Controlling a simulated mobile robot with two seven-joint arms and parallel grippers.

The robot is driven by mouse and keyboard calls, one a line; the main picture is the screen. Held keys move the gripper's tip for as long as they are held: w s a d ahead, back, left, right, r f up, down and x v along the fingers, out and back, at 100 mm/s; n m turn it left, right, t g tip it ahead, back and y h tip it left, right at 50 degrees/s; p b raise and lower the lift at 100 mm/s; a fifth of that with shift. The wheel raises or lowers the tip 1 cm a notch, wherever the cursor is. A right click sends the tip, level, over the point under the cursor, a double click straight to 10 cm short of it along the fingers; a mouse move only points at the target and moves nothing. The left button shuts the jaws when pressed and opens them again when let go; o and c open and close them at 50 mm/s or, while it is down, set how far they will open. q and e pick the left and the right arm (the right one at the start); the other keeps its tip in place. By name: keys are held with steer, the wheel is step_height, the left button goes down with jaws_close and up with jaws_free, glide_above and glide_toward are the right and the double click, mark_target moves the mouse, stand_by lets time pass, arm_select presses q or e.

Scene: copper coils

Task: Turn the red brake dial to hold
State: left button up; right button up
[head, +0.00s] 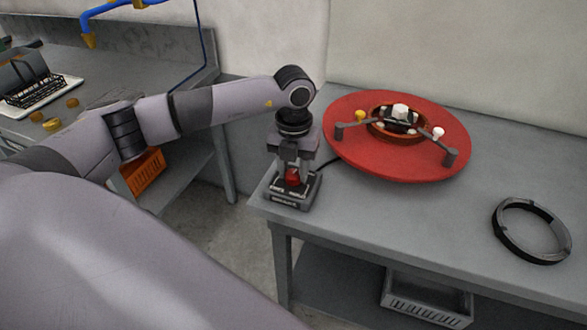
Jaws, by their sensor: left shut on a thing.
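The red brake dial (292,176) sits on top of a small dark control box (291,198) at the left corner of the grey table. My left gripper (292,174) points straight down over the box and is shut on the dial, with a finger on either side of it. The fingers hide much of the dial, so its pointer and the setting it stands at cannot be read. A label on the front of the box is too small to read. My right gripper is not in view.
A red turntable (350,155) with a central hub and two arms stands close to the right of my left gripper. A dark ring (532,231) lies farther right on the table (440,215). An orange crate (144,172) sits under the left bench.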

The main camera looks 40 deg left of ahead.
mark_target(295, 173)
arm_select(q)
steer(key=m+b, duration=0.2)
steer(key=m, duration=0.2)
steer(key=m+b, duration=0.2)
steer(key=m, duration=0.2)
steer(key=shift+d+m, duration=0.1)
steer(key=shift+m, duration=0.2)
steer(key=m+b, duration=0.1)
steer(key=m, duration=0.3)
steer(key=shift+m+b, duration=0.3)
steer(key=shift+b, duration=0.1)
steer(key=shift+r+m+b, duration=0.1)
steer(key=shift+m+b, duration=0.45)
steer(key=shift+m, duration=1.25)
steer(key=o, duration=1)
steer(key=shift+o, duration=0.2)
steer(key=shift+r, duration=3.6)
